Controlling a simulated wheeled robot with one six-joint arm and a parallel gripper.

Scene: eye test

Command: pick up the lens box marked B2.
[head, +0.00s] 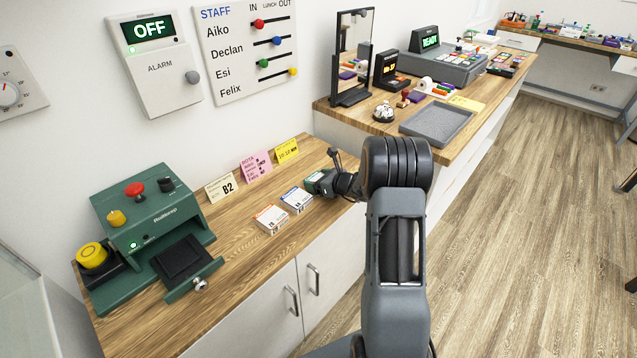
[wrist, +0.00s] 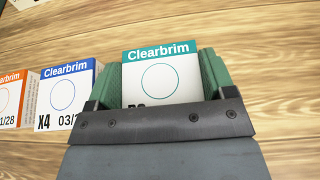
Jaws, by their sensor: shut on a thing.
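My gripper (head: 324,184) is low over the wooden counter, at the right end of a row of lens boxes. In the wrist view my gripper (wrist: 161,72) has its green pads against both sides of a white Clearbrim box with a teal band (wrist: 160,60). Its mark is mostly hidden behind the dark gripper bar; only the tops of the characters show. I cannot tell whether it is off the counter. To its left are a blue-banded box (wrist: 65,92) marked X4 and an orange-banded box (wrist: 10,97). A card reading B2 (head: 221,188) stands behind the boxes.
A green machine (head: 152,215) with an open drawer (head: 184,262) stands at the left of the counter. Pink (head: 256,166) and yellow (head: 287,151) cards stand along the wall. A higher counter with a grey tray (head: 437,125) and a mirror (head: 353,55) is beyond the gripper.

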